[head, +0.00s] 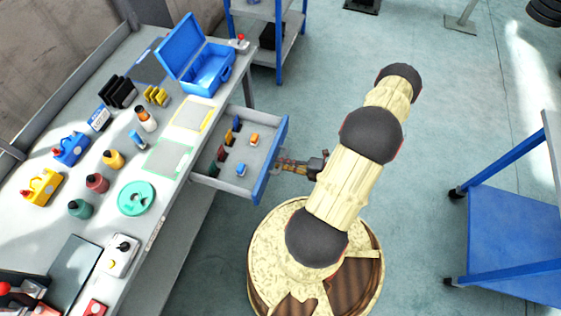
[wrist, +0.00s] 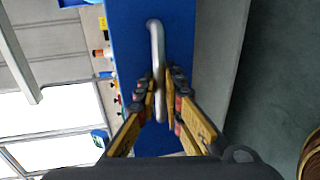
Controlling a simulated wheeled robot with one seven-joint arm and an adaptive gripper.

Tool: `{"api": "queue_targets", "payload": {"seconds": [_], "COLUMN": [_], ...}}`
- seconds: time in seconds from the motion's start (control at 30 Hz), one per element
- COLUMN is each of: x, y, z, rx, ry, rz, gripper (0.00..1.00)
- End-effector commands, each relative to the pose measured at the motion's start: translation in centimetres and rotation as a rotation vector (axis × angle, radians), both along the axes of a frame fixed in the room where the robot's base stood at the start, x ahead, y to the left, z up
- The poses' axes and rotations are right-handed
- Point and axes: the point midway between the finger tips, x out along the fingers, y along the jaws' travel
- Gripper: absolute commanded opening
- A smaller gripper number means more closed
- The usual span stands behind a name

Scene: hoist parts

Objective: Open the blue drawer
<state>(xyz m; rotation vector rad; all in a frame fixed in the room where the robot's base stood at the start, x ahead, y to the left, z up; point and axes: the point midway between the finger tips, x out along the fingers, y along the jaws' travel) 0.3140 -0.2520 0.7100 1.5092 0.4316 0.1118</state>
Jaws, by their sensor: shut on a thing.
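The blue drawer (head: 271,161) under the workbench stands pulled out toward my arm, and its grey inside shows. Several small blue, orange, red and green parts lie in it. In the wrist view the drawer's blue front (wrist: 181,40) carries a silver bar handle (wrist: 157,60). My gripper (wrist: 161,100) is shut on this handle, with one yellow finger on each side of it. In the head view my gripper (head: 287,164) is at the outer face of the drawer front, and the handle there is mostly hidden by the fingers.
The grey workbench (head: 152,232) holds an open blue toolbox (head: 209,72), several bottles, a green ring (head: 137,198) and coloured boxes. A blue shelf rack (head: 279,45) stands behind. A blue cart (head: 510,240) stands at the right. The floor between is clear.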

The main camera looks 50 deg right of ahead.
Motion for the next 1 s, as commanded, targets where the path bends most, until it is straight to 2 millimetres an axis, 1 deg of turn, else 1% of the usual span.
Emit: {"api": "queue_targets", "payload": {"seconds": [0.1, 0.13, 0.23, 0.5, 0.63, 0.77, 1.0], "x": [0.0, 0.0, 0.0, 0.0, -0.5, -1.9, -6.0], "y": [0.0, 0.0, 0.0, 0.0, -0.3, -0.9, -2.3], "z": [-0.1, -0.1, 0.0, 0.0, 0.1, 0.4, 1.3], "rx": [0.000, 0.000, 0.000, 0.000, -0.001, -0.001, -0.001], "ry": [0.001, 0.001, 0.001, 0.000, 0.000, 0.000, 0.001], "rz": [0.001, 0.001, 0.000, 0.000, -0.003, -0.006, -0.006], "gripper": [0.00, 0.10, 0.15, 0.15, 0.15, 0.15, 0.15]}}
